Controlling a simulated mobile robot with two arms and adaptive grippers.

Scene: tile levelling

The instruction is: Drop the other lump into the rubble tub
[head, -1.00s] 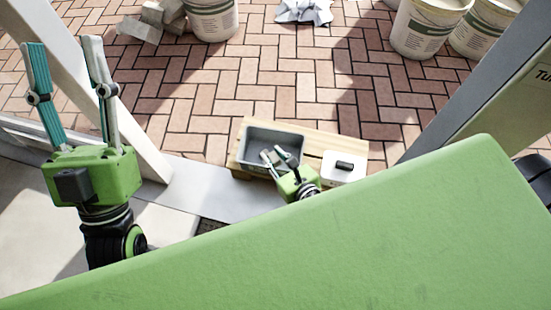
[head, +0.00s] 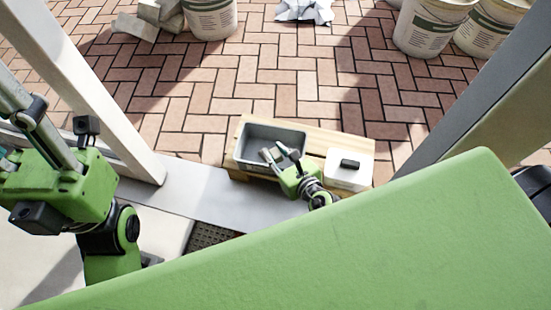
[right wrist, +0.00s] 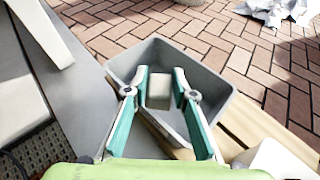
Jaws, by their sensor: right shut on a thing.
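The rubble tub (head: 285,133) is a grey open rectangular bin on a wooden stand. In the right wrist view the tub (right wrist: 222,88) lies under and around my fingertips. My right gripper (head: 280,156) is shut on a pale grey-beige lump (right wrist: 159,92), gripped between its teal-padded fingers in the right wrist view. The lump appears over the tub's opening; its height above the floor is hard to tell. The visible tub floor looks bare, and part is hidden by lump and fingers. My left gripper (head: 55,185) is at the far left, fingers spread, tips out of frame.
A white block with a black item (head: 350,164) sits at the right end of the wooden stand (head: 318,140). Pale posts rise left (head: 100,100) and right (head: 460,100). Buckets (head: 425,28), stone blocks (head: 140,25) and crumpled sheeting (head: 303,10) lie behind on brick paving.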

